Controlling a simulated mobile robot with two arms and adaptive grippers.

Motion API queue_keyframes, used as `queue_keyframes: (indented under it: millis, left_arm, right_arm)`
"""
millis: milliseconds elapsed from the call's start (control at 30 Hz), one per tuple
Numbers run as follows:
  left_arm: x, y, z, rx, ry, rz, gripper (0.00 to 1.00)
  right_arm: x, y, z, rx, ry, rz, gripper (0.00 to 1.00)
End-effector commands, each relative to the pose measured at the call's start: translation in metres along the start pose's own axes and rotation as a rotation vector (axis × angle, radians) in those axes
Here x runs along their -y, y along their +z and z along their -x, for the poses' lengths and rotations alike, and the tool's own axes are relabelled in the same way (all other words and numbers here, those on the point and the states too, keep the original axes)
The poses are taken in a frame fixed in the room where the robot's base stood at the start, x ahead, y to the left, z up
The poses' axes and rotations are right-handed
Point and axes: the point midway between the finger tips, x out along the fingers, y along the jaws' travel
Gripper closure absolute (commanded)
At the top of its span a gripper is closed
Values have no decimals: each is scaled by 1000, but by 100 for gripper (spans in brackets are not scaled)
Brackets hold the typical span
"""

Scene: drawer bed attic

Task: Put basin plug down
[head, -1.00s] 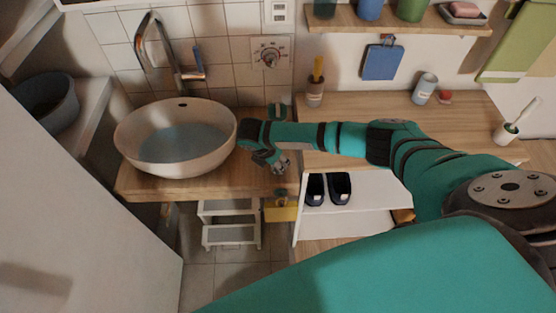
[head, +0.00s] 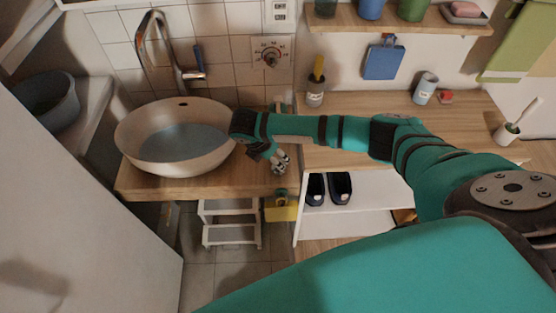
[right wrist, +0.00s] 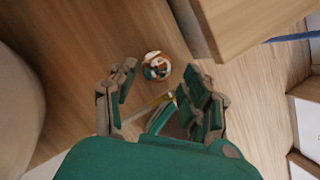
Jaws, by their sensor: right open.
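A small round, shiny thing, seemingly the basin plug (right wrist: 157,66), lies on the wooden counter (right wrist: 85,100) in the right wrist view. It reflects white, orange and dark patches. My right gripper (head: 274,158) is over the counter just right of the basin (head: 170,165). In the right wrist view its fingers are spread, with the plug beyond and between the tips, apparently clear of them. I cannot make out the plug surely in the head view. My left gripper is out of view.
The raised wooden worktop (head: 370,118) stands right of the gripper. A tap (head: 160,50) rises behind the basin. A yellow object (head: 281,212) and a white step stool (head: 230,222) are below the counter. Dark shoes (head: 328,187) sit on a low shelf.

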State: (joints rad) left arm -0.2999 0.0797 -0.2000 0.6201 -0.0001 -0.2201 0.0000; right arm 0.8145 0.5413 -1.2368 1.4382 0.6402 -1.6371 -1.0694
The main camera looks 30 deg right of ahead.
Motion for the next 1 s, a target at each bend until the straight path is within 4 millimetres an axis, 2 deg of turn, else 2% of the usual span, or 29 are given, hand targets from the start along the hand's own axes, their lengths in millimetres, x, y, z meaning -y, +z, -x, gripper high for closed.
queue_keyframes:
  millis: [33, 200, 400, 567, 1000]
  left_arm:
    - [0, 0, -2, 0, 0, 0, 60]
    - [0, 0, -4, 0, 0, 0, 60]
    - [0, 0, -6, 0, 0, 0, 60]
    - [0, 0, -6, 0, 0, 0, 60]
    - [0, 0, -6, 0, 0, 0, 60]
  right_arm:
    - [-2, 0, 13, -2, 6, -1, 52]
    - [-1, 0, 48, 0, 5, 0, 52]
    - [-1, 0, 73, 1, 3, -1, 52]
    - [0, 0, 80, 1, 1, -1, 52]
    - [0, 0, 79, 1, 0, -1, 52]
